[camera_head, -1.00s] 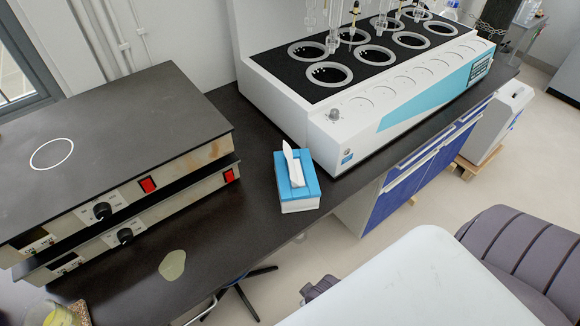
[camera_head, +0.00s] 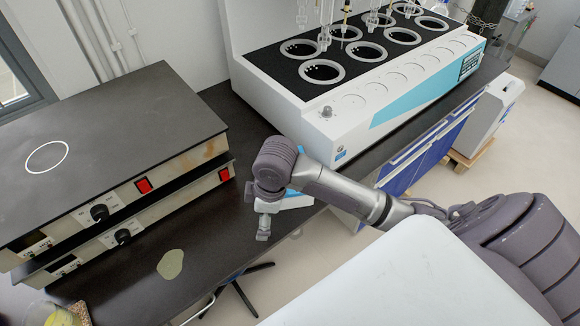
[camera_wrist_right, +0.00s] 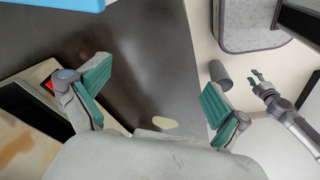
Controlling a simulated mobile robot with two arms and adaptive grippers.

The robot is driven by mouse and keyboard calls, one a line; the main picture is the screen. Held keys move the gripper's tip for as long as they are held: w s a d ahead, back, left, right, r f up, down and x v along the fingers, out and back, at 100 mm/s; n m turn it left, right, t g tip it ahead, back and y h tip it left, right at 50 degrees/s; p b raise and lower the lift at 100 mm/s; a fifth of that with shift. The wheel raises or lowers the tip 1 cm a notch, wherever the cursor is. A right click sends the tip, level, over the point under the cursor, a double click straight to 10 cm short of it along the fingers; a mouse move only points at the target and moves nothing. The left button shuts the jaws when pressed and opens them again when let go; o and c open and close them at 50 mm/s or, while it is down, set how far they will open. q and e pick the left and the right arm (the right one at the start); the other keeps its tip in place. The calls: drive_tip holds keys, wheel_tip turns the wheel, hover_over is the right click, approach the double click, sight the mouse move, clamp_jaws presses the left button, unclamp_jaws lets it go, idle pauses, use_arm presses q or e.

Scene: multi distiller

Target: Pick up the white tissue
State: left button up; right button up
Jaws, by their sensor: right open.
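The blue and white tissue box (camera_head: 298,203) stands on the dark bench, mostly covered by my right arm in the head view. The white tissue on its top is hidden there. A blue edge of the box (camera_wrist_right: 58,4) shows at the top left of the right wrist view. My right gripper (camera_head: 263,236) is over the bench beside the box, pointing down. In the right wrist view its two green-padded fingers (camera_wrist_right: 155,88) are wide apart with nothing between them. What looks like my left gripper (camera_wrist_right: 260,80) is small at the right of that view, away from the box.
Two stacked hotplates (camera_head: 120,150) stand left of the box. A large white distiller (camera_head: 290,110) stands behind it. A pale flat patch (camera_head: 170,264) lies on the bench, with a glass container (camera_head: 55,312) at the bottom left. The bench front is mostly clear.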

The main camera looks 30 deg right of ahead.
drive_tip(key=w+d+r+n+g+h, duration=0.1)
drive_tip(key=w+d+r, duration=0.4)
drive_tip(key=d+r, duration=0.25)
drive_tip(key=w+d+r+g+h, duration=0.1)
drive_tip(key=w+d+r, duration=0.3)
drive_tip(key=d+r, duration=0.3)
drive_tip(key=f, duration=0.4)
drive_tip(key=f+p, duration=0.1)
drive_tip(key=f, duration=0.4)
drive_tip(key=shift+w+d+f, duration=0.15)
drive_tip(key=shift+d, duration=0.05)
drive_tip(key=shift+w+a+f+p, duration=0.15)
drive_tip(key=shift+f+p, duration=0.25)
drive_tip(key=shift+f, duration=0.95)
drive_tip(key=shift+w+f+p, duration=0.1)
drive_tip(key=shift+f+p, duration=0.3)
drive_tip(key=shift+f, duration=0.95)
drive_tip(key=shift+n, duration=0.3)
drive_tip(key=shift+c, duration=0.3)
drive_tip(key=c, duration=0.7)
